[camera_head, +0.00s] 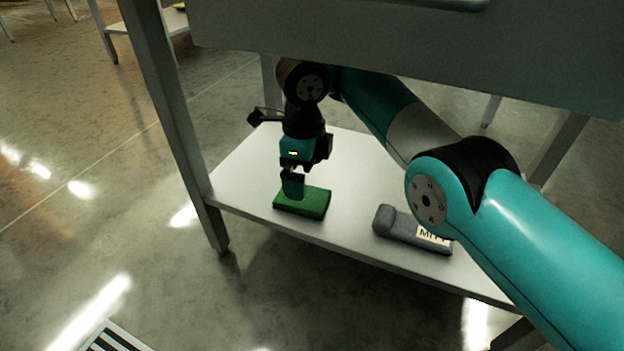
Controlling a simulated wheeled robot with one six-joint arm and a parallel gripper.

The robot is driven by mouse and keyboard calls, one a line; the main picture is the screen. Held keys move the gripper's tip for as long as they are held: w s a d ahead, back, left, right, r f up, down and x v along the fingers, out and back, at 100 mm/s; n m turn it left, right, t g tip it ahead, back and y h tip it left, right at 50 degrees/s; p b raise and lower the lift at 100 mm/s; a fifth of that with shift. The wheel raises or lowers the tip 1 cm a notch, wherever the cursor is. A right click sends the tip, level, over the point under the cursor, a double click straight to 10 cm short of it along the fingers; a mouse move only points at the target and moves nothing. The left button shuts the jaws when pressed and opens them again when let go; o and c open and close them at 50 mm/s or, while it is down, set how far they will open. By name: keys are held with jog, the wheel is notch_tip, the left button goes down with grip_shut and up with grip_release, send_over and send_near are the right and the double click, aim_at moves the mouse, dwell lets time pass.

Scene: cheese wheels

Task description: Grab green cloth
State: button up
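The green cloth (313,204) is a folded, block-like pad lying on the lower shelf (245,176) near its front left edge. My gripper (293,188) points down from above, with its fingertips at the left part of the cloth's top. The fingers overlap the cloth in this view. The gap between them is too small and dark to tell whether they are open or shut on it. The cloth appears to rest flat on the shelf.
A grey object with a white label (402,226) lies on the same shelf to the right. The upper table top (420,60) hangs over the shelf, and a table leg (175,130) stands at the left. The shelf left of the cloth is bare.

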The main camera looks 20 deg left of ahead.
aim_at(315, 205)
jog(key=f+b, duration=0.2)
jog(key=shift+w+f, duration=0.3)
jog(key=shift+w, duration=0.1)
jog(key=f+b, duration=0.2)
jog(key=a+f+b, duration=0.1)
jog(key=f+b, duration=0.2)
jog(key=shift+c, duration=0.2)
jog(key=c, duration=0.9)
